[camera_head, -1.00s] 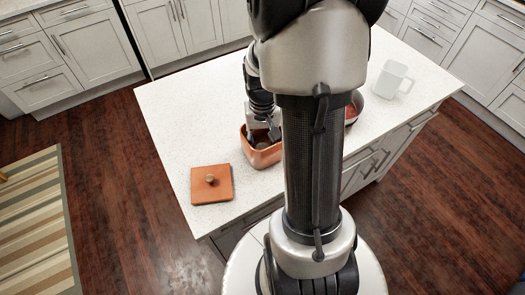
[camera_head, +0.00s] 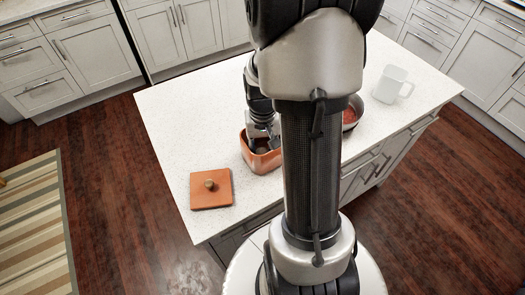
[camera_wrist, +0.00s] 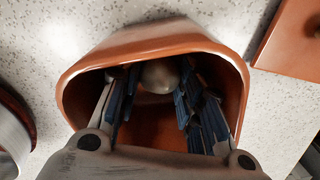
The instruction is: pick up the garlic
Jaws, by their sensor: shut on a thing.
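The garlic (camera_wrist: 160,76) is a pale, rounded thing inside an open orange container (camera_wrist: 140,42). In the head view the container (camera_head: 262,164) stands on the white counter, and the garlic is small and dim in it. My gripper (camera_head: 262,143) reaches down into the container from above. In the wrist view my gripper (camera_wrist: 160,90) has its blue-padded fingers inside the container, one on each side of the garlic. It is shut on the garlic near the fingertips; the exact contact is in shadow.
An orange square lid (camera_head: 211,189) with a round knob lies on the counter (camera_head: 190,120) left of the container.

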